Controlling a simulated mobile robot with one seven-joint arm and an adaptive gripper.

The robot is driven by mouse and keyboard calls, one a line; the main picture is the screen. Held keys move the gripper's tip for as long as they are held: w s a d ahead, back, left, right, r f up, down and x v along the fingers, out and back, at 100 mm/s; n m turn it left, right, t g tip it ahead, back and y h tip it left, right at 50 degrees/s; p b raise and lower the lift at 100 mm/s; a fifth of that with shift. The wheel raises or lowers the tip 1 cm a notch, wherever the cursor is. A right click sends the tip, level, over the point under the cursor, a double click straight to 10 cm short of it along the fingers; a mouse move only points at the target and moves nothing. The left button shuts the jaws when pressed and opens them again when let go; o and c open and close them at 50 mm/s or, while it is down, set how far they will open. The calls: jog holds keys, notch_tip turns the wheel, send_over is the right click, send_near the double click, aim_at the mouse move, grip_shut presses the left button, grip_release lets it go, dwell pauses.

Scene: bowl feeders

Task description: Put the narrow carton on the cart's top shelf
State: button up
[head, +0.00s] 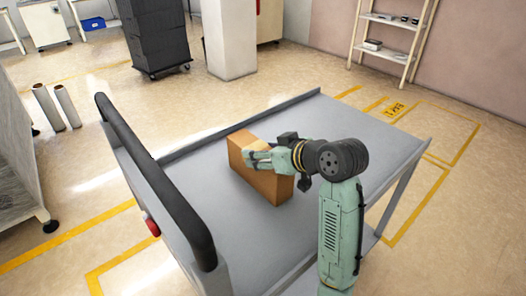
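The narrow carton (262,184) is a brown box standing on or just above the grey top shelf of the cart (345,135), left of its middle. Contact under its lower edge is not clear. My gripper (254,158) is at the carton's upper part, its pale green fingers overlapping the top and the near face. I cannot tell whether the fingers press on the carton or are spread beside it. My wrist hides part of the carton's right end.
The cart has a black handle bar (155,180) at left with a red button (152,226). The shelf has low raised edges and is bare around the carton. Dark stacked crates (155,35), a pillar (230,40) and a shelf rack (390,45) stand beyond.

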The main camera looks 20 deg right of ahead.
jog(key=o, duration=0.4)
jog(key=shift+c, duration=0.2)
jog(key=shift+r, duration=0.25)
jog(key=shift+s+d+r, duration=0.1)
jog(key=shift+s+d, duration=0.05)
jog(key=shift+s, duration=0.2)
jog(key=b+v, duration=0.1)
jog(key=v, duration=1)
jog(key=shift+s, duration=0.1)
